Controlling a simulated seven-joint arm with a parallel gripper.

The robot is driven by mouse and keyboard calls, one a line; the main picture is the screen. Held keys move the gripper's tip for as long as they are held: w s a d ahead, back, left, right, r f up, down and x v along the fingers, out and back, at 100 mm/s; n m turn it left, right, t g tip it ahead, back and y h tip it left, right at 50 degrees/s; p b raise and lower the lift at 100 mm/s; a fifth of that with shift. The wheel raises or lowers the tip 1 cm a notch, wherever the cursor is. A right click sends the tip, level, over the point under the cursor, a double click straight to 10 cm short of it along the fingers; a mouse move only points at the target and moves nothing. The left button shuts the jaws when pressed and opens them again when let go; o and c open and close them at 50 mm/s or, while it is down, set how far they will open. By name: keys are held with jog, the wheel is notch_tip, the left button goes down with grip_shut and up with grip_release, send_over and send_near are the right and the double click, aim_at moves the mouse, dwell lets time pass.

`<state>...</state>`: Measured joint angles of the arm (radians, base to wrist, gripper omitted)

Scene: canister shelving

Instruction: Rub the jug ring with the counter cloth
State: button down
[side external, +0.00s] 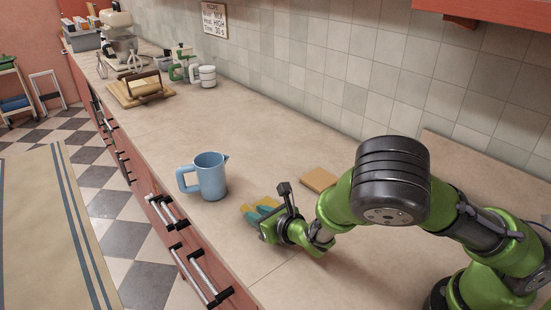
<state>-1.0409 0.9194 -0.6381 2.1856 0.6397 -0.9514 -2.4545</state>
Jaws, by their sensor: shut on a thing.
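A light blue jug (211,178) stands upright on the counter, its handle towards the left. A yellow and teal cloth (262,206) lies bunched low at the counter just right of the jug. My gripper (264,219) is down at the cloth and shut on it; the fingertips are small and partly hidden. The cloth and the jug look apart. I cannot make out a jug ring on the counter; the cloth and gripper may cover it.
A tan square pad (319,180) lies behind my gripper. A wooden board with a roller-like item (145,90), mugs (203,76) and a stand mixer (118,35) stand farther along. Drawers with handles line the front edge. The counter beyond the jug is clear.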

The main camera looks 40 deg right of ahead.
jog(key=shift+a, duration=1)
jog(key=shift+d, duration=3.85)
jog(key=shift+s+d, duration=0.1)
jog(key=shift+d, duration=0.1)
jog(key=s, duration=0.3)
jog(key=shift+s+a, duration=0.1)
jog(key=shift+a, duration=3.95)
send_near(277, 205)
jog(key=shift+w+a+f, duration=0.2)
jog(key=shift+w+f, duration=0.05)
jog(key=shift+w, duration=0.45)
jog(key=shift+w+a+f, duration=0.2)
jog(key=shift+w+f, duration=0.05)
jog(key=shift+w, duration=0.45)
jog(key=shift+w+a+f, duration=0.2)
jog(key=shift+w, duration=0.5)
notch_tip(277, 205, up, 3)
jog(key=shift+a+f, duration=0.15)
jog(key=shift+f, duration=0.05)
jog(key=shift+r, duration=2.8)
